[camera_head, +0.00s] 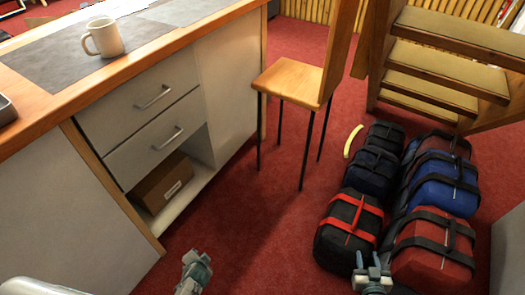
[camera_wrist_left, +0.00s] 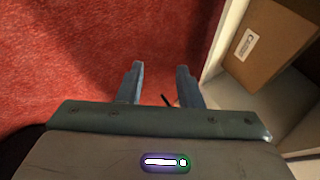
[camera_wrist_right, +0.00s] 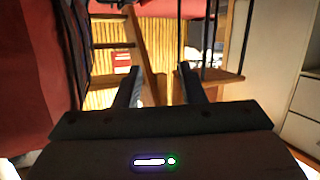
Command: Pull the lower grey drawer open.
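The lower grey drawer (camera_head: 157,139) is shut in the bench front, with a bar handle (camera_head: 168,138) across it. The upper grey drawer (camera_head: 137,100) above it is also shut. My left gripper (camera_head: 196,262) is low over the red carpet, in front of and below the drawers, touching neither. Its fingers (camera_wrist_left: 160,82) stand apart with nothing between them in the left wrist view. My right gripper (camera_head: 372,262) is near the bags at the lower right. Its fingers (camera_wrist_right: 160,85) are apart and empty in the right wrist view.
A cardboard box (camera_head: 164,182) sits in the open shelf below the lower drawer. A mug (camera_head: 103,37) stands on the bench top. A wooden chair (camera_head: 290,82) is right of the bench. Several bags (camera_head: 347,232) lie at right. Red carpet (camera_head: 255,215) between is clear.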

